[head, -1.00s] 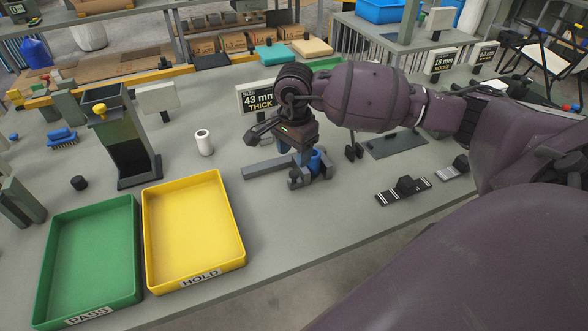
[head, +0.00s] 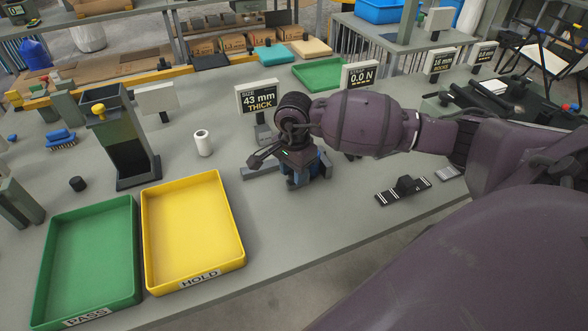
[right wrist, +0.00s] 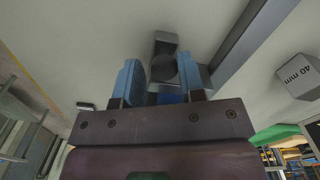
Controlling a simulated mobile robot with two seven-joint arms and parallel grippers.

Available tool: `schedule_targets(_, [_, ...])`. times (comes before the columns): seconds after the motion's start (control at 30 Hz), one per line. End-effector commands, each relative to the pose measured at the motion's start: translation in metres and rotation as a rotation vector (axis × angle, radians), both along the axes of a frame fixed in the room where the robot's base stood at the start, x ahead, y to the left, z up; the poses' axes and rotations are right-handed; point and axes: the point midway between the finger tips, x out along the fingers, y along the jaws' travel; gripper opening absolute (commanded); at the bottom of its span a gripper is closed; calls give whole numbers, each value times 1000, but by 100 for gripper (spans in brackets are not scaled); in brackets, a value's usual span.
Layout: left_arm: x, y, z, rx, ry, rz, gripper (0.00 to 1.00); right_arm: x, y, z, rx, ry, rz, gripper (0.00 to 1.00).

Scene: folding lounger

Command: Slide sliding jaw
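The measuring fixture stands on the grey bench, with its grey rail (head: 262,172) running left; the rail also shows in the right wrist view (right wrist: 250,45). My right gripper (head: 306,172) is lowered over the fixture's jaw end and hides most of it. In the right wrist view its two blue fingers (right wrist: 162,82) are apart, with a dark grey block (right wrist: 164,45) with a round face, apparently the sliding jaw, lying between and just beyond them. I cannot tell whether the fingers touch it. My left gripper is not in view.
A yellow HOLD tray (head: 242,262) and a green PASS tray (head: 135,290) lie left of the fixture. A 43 mm sign (head: 258,98) and a 0.0 N display (head: 360,75) stand behind. A white cylinder (head: 202,142) stands behind the yellow tray. A striped dark piece (head: 403,190) lies to the right.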

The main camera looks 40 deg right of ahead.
Motion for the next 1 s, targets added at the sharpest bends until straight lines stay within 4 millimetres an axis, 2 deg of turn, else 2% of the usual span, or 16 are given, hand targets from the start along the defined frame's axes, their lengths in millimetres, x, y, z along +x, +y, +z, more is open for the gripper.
schedule_targets(0.03, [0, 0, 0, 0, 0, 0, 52, 3, -1, 1, -2, -8, -1, 17])
schedule_targets(0.13, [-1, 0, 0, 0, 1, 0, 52, 3, -1, 2, -1, -10, -2, 2])
schedule_targets(0.17, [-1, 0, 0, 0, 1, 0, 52, 3, -1, 2, -1, -10, -2, 0])
schedule_targets(0.37, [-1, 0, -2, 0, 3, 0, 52, 6, 4, 2, -1, -14, -1, 0])
schedule_targets(0.67, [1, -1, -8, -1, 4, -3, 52, 15, 38, 3, -1, -17, 0, 0])
schedule_targets(0.93, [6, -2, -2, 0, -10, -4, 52, 16, 39, 5, -2, -21, -3, 0])
schedule_targets(0.97, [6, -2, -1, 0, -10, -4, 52, 16, 39, 5, -3, -21, -3, 37])
schedule_targets(1.0, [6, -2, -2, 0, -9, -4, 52, 16, 39, 5, -3, -22, -3, 44])
